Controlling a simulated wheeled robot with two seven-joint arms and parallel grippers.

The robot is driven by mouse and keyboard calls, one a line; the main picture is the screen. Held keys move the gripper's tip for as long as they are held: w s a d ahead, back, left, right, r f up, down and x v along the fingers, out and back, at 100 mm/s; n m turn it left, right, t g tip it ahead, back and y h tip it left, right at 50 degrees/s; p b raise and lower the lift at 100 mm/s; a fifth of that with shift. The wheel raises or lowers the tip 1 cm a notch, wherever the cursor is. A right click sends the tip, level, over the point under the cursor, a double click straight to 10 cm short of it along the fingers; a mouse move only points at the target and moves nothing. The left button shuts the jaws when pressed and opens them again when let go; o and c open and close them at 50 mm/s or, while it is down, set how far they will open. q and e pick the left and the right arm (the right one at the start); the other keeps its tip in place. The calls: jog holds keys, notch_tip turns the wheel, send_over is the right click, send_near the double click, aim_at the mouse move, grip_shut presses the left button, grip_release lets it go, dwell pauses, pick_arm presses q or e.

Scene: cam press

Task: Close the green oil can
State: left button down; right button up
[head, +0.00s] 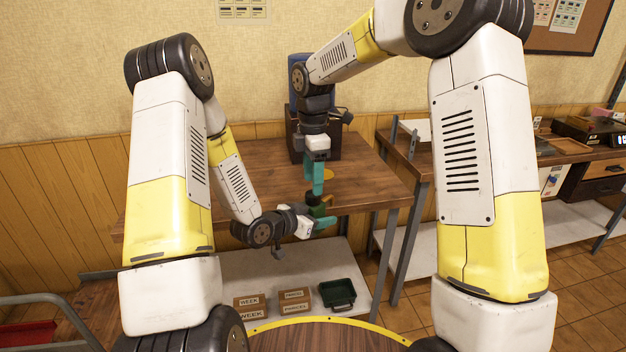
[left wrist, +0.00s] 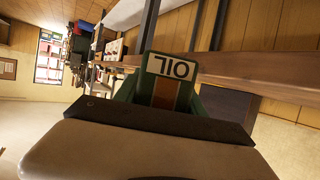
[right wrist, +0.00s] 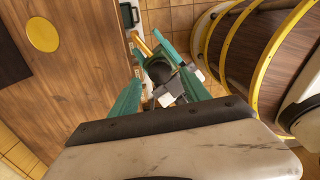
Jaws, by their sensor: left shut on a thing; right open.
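The green oil can (head: 321,211) is held off the front edge of the wooden bench. In the left wrist view, its upside-down OIL label (left wrist: 170,68) faces the camera. A round black part (right wrist: 159,70), seemingly the can's cap, faces up towards my right gripper. My right gripper (head: 313,190) points down from above, open. In the right wrist view, its teal fingers stand on either side of the black part. Whether they touch it, and whether the cap is seated, I cannot tell.
The bench (head: 365,185) has a yellow disc (right wrist: 43,34) on it and a dark machine (head: 300,140) at the back. Below, a shelf (head: 265,270) carries labelled boxes (head: 294,297) and a dark green bin (head: 338,294). A round yellow-edged wooden top (head: 330,340) is in front.

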aim_at(318, 211)
jog(key=shift+r+n, duration=1.7)
jog(key=shift+r, duration=0.05)
jog(key=shift+f, duration=4.05)
grip_shut()
jog(key=m, duration=0.3)
